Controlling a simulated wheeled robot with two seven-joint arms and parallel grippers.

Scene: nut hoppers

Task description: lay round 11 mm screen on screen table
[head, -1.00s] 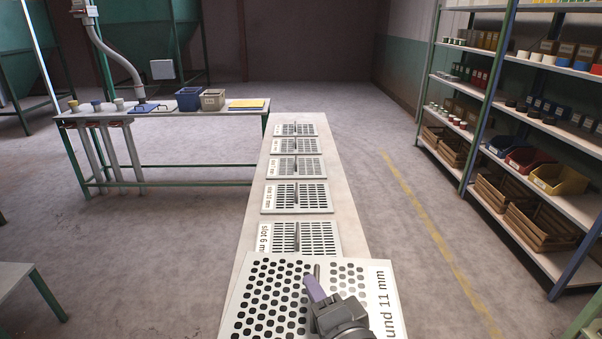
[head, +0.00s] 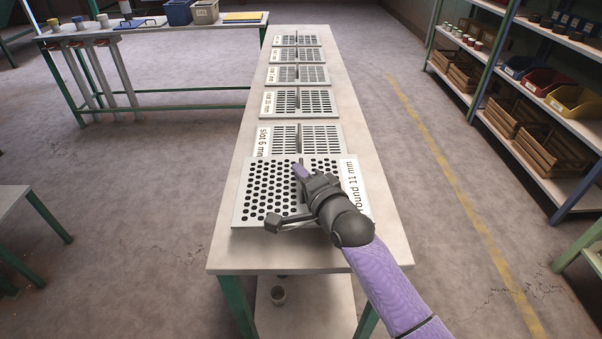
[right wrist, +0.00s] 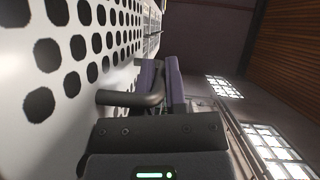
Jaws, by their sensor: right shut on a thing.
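The round 11 mm screen (head: 268,214) is a pale plate with round holes, a printed label and an upright handle. My right gripper (head: 299,171) is shut on that handle, which shows as a grey bar in the right wrist view (right wrist: 124,98). The screen is level over the near end of the long pale table (head: 310,256), overlapping the lower part of the slot 6 mm screen (head: 322,141) in the picture. I cannot tell whether its underside touches the table. My left gripper is not in view.
A work table (head: 150,29) with bins stands at the back left. Shelving (head: 520,70) stands right. Bare tabletop shows at the near edge.

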